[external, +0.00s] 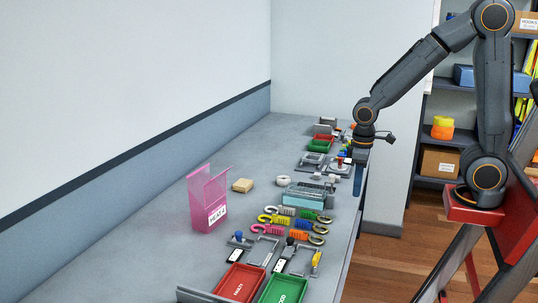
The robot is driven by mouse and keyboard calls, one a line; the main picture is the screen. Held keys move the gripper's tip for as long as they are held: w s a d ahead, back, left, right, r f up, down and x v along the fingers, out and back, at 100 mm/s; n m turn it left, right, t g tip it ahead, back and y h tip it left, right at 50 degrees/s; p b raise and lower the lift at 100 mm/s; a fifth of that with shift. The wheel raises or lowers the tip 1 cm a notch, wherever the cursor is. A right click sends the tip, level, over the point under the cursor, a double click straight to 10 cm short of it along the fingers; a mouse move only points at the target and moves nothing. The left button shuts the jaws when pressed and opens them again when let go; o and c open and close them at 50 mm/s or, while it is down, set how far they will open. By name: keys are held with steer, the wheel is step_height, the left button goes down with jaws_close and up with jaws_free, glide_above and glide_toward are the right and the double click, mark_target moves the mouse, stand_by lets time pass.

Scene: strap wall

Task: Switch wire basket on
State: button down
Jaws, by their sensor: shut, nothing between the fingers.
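What looks like the wire basket is a grey, teal-tinted open box (309,194) near the middle of the bench; I cannot make out its mesh or any switch on it. My gripper (361,158) points down over the bench's right side, farther back than the box and apart from it. It is shut and empty. Its fingertips are small and dark here, and I cannot tell whether they touch anything.
A pink labelled holder (208,203) stands upright left of the box. Coloured hooks (292,225) lie in front. A red tray (241,283) and a green tray (284,290) sit at the near end. The bench's left side is clear.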

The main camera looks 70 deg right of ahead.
step_height(320, 180, up, 19)
steer(key=p, duration=0.6)
glide_above(333, 175)
steer(key=shift+d+f, duration=0.1)
steer(key=shift+d, duration=0.1)
step_height(333, 175, down, 14)
steer(key=p, duration=0.3)
steer(key=shift+a, duration=0.1)
steer(key=shift+w, duration=0.1)
step_height(333, 175, down, 5)
steer(key=shift+r+b, duration=0.2)
steer(key=shift+b, duration=0.6)
